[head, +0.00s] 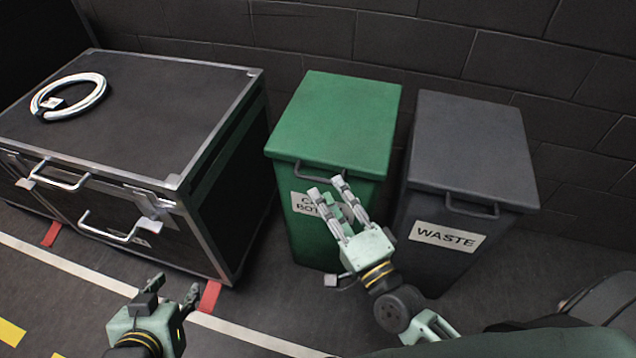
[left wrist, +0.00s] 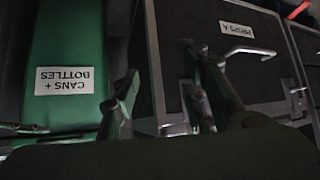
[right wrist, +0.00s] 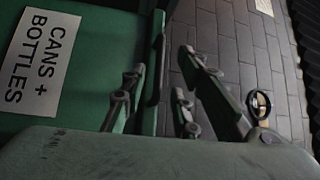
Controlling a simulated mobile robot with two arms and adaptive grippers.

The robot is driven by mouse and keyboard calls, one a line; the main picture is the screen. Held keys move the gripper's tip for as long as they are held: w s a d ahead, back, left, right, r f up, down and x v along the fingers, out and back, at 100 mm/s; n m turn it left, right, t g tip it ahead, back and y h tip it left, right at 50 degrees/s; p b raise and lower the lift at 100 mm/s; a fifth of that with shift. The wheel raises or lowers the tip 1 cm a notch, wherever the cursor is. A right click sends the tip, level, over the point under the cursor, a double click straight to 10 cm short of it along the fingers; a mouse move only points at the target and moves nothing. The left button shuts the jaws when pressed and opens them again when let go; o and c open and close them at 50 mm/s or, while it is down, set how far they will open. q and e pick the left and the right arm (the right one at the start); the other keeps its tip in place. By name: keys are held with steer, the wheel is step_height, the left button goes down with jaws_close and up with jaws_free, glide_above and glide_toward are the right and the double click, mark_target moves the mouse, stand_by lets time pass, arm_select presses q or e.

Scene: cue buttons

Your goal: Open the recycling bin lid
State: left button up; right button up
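The green recycling bin (head: 305,240) stands against the wall with its green lid (head: 340,110) closed. A dark handle (head: 312,171) runs along the lid's front edge; it also shows in the right wrist view (right wrist: 157,70). The bin's white "CANS + BOTTLES" label (right wrist: 40,62) is partly hidden by my right gripper in the head view. My right gripper (head: 328,187) is open in front of the bin, fingertips close by the handle. In the right wrist view the handle appears between the fingers; contact is unclear. My left gripper (head: 173,290) is open and empty, low before the black case.
A grey waste bin (head: 430,245) with a closed lid stands right of the green bin. A large black case (head: 150,110) with metal edges and a white cable coil (head: 68,96) on top stands at left. Floor in front is clear.

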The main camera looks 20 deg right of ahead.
mark_target(318, 178)
steer(key=x, duration=0.5)
steer(key=shift+w, duration=0.2)
arm_select(q)
steer(key=shift+w+d+r+t, duration=0.2)
steer(key=shift+w+r+t, duration=0.2)
steer(key=shift+w, duration=0.1)
steer(key=shift+w+d+r+t, duration=0.15)
steer(key=shift+w+r+t, duration=0.15)
steer(key=shift+w+r, duration=0.15)
arm_select(e)
jaws_close()
steer(key=shift+f, duration=0.1)
